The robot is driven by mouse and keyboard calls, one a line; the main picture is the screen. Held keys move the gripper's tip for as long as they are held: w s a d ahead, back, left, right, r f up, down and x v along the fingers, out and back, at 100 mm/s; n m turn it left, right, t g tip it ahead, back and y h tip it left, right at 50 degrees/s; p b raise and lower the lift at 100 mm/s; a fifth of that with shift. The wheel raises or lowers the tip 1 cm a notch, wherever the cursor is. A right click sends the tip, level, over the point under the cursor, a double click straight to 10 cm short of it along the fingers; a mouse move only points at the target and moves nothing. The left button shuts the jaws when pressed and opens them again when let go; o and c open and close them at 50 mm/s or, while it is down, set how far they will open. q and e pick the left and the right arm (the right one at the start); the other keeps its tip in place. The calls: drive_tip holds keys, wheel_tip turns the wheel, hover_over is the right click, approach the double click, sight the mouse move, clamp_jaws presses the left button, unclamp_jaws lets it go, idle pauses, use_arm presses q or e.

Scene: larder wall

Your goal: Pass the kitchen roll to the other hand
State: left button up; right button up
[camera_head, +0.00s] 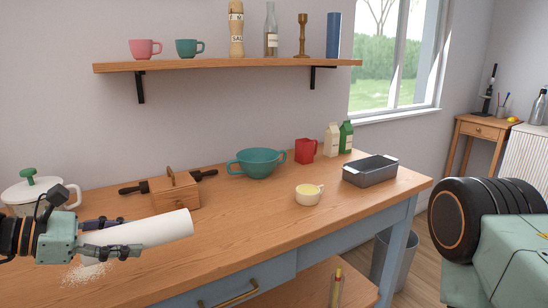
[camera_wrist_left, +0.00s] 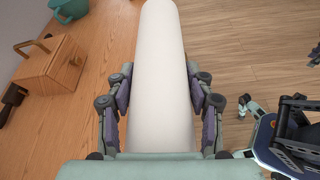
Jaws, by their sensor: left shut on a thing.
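The kitchen roll (camera_head: 165,229) is a long white cylinder, lying roughly level over the left front part of the wooden worktop in the head view. My left gripper (camera_head: 128,238) comes in from the left and is shut on the kitchen roll near its left end; the right end sticks out free. In the left wrist view the kitchen roll (camera_wrist_left: 162,60) runs away from the palm between the two fingers of the left gripper (camera_wrist_left: 163,95). My right gripper does not show clearly; only a part of my body is at the right of the head view.
On the worktop (camera_head: 255,225) stand a white pot (camera_head: 30,192), a wooden box (camera_head: 174,190), a teal colander (camera_head: 261,163), a cream cup (camera_head: 308,194) and a grey loaf tin (camera_head: 370,171). White powder (camera_head: 85,272) lies below the gripper. The front middle is clear.

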sight(137, 237)
use_arm(q)
drive_tip(key=shift+s+d+r, duration=0.1)
drive_tip(key=shift+d, duration=0.1)
drive_tip(key=shift+s+d+r+m+g, duration=0.1)
drive_tip(key=shift+d+r+m+g, duration=0.1)
drive_tip(key=shift+r+m+g, duration=0.1)
drive_tip(key=shift+s+d+r+h, duration=0.1)
drive_tip(key=shift+s+d+h, duration=0.05)
drive_tip(key=shift+d, duration=0.45)
drive_tip(key=shift+s+d+h, duration=0.1)
drive_tip(key=shift+d+h, duration=0.05)
drive_tip(key=shift+d, duration=0.4)
drive_tip(key=s+d+f, duration=0.7)
drive_tip(key=s+f, duration=0.2)
drive_tip(key=f, duration=0.2)
drive_tip(key=shift+d+f, duration=0.15)
drive_tip(key=shift+d, duration=0.15)
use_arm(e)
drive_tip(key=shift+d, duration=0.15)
